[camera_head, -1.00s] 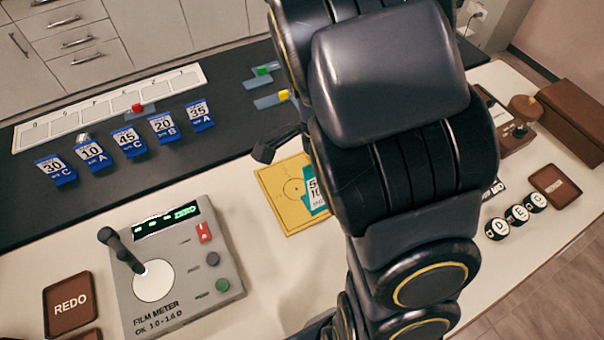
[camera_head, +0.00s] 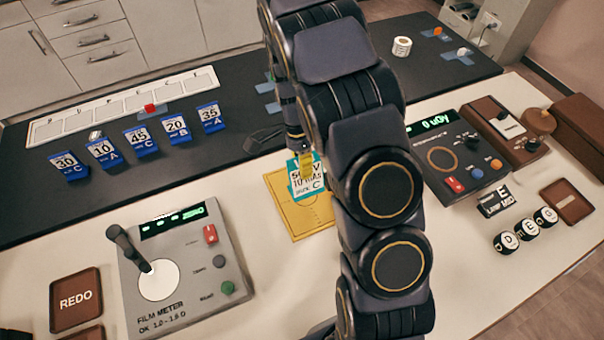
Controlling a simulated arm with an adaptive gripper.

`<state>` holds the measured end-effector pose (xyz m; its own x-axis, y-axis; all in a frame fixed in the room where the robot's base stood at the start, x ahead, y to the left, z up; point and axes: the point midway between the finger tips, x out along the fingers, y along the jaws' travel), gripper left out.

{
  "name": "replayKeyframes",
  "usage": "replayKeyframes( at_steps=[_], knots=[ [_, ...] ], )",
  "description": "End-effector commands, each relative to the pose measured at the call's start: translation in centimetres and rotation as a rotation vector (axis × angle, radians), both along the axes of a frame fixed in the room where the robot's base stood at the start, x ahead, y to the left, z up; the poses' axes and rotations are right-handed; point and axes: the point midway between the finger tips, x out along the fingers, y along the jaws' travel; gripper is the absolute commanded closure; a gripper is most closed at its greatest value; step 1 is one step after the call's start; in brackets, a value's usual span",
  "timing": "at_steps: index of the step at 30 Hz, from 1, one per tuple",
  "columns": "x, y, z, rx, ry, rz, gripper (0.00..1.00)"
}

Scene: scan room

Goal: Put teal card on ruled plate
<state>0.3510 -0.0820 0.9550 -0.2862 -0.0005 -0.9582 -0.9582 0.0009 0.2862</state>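The teal card (camera_head: 305,184), with a white printed face, is at the far part of a yellow plate (camera_head: 311,221) with thin drawn lines, which I take as the ruled plate. The card faces the camera and hides part of the plate. I cannot tell whether its lower edge touches the plate. My gripper (camera_head: 306,164) comes down from above, with a yellowish finger across the card's top front. It appears shut on the card; the other finger is hidden.
Several blue number cards (camera_head: 141,141) stand on the black bench strip at left, before a white slotted strip (camera_head: 120,107). A film meter (camera_head: 190,262) stands left of the plate. A dark dial panel (camera_head: 450,160) and round letter pieces (camera_head: 526,229) are at right. My arm covers the centre.

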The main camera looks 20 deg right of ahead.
Motion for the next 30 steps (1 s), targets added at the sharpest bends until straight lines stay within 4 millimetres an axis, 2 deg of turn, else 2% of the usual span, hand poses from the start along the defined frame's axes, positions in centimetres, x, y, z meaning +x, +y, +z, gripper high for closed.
replayKeyframes(
  at_steps=[8, 15, 26, 27, 29, 30],
  knots=[
    [1.2, -0.3, -1.5, 0.000, 0.000, 0.000, 1.00],
    [1.4, -0.3, -4.6, 0.000, 0.000, 0.001, 1.00],
    [1.4, -0.3, -5.0, -0.001, -0.001, 0.001, 1.00],
    [1.4, -0.3, -5.0, -0.001, -0.001, 0.001, 0.94],
    [1.4, -0.3, -5.0, -0.001, -0.001, 0.001, 0.68],
    [1.4, -0.3, -5.0, -0.001, -0.001, 0.000, 0.66]
  ],
)
